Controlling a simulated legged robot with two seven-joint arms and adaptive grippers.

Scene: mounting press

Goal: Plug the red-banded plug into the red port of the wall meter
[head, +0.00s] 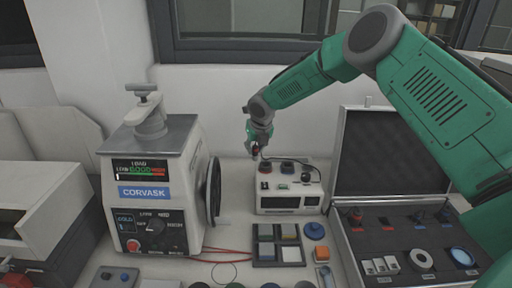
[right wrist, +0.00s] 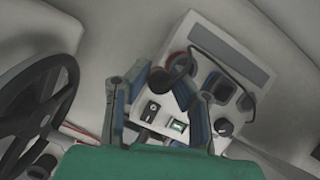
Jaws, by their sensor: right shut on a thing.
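The wall meter (head: 290,200) is a white box with a dark display on its front and dark round ports on top. The red port (head: 265,168) is at its left; a red rim also shows in the right wrist view (right wrist: 176,58). My right gripper (head: 257,150) is shut just above the red port. It holds the small, dark red-banded plug (right wrist: 160,80), whose black cable loops over the meter. Fingers and distance hide whether the plug touches the port. My left gripper is not in view.
A grey press (head: 152,190) with a black handwheel (head: 213,190) stands left of the meter. An open foam-lined case (head: 395,155) holding several parts is at the right.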

